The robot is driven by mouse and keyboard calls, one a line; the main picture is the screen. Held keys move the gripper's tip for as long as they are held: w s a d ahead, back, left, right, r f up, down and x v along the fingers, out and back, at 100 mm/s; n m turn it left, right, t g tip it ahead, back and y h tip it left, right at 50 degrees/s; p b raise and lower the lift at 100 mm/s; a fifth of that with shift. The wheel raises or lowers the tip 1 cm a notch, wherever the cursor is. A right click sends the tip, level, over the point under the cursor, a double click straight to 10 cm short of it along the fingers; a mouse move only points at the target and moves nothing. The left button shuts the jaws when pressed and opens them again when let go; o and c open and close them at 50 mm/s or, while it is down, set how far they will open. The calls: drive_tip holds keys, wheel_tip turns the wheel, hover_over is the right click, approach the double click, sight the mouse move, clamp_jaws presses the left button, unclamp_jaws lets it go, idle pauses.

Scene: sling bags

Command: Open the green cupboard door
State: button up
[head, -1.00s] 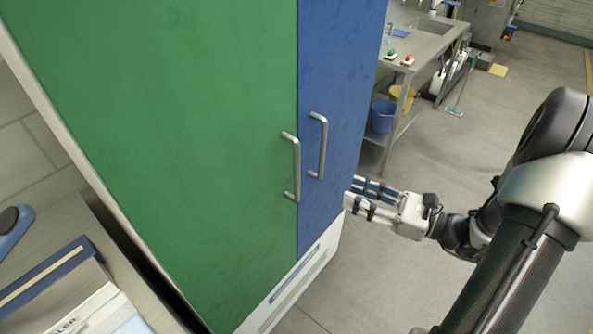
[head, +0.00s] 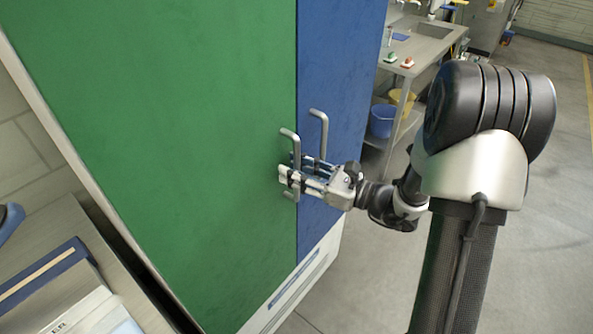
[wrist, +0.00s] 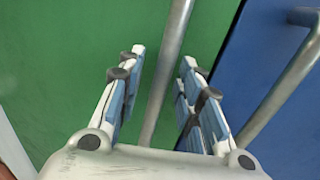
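The green cupboard door (head: 170,130) is shut, flush beside the blue door (head: 343,70). Its silver bar handle (head: 293,140) stands upright near its right edge; it also shows in the wrist view (wrist: 170,70). My gripper (head: 288,170) is at the lower half of this handle. In the wrist view, my gripper (wrist: 160,60) is open, with the green door's handle running between its two fingers. Neither finger appears to press on the bar. The fingers hide part of the handle in the head view.
The blue door's handle (head: 321,135) is close to the right of the green one. A metal sink table (head: 425,45) with a blue bucket (head: 381,121) stands behind right. A bench (head: 50,240) with books is at the lower left. Grey floor is free at right.

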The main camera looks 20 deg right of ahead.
drive_tip(key=shift+c, duration=0.6)
clamp_jaws()
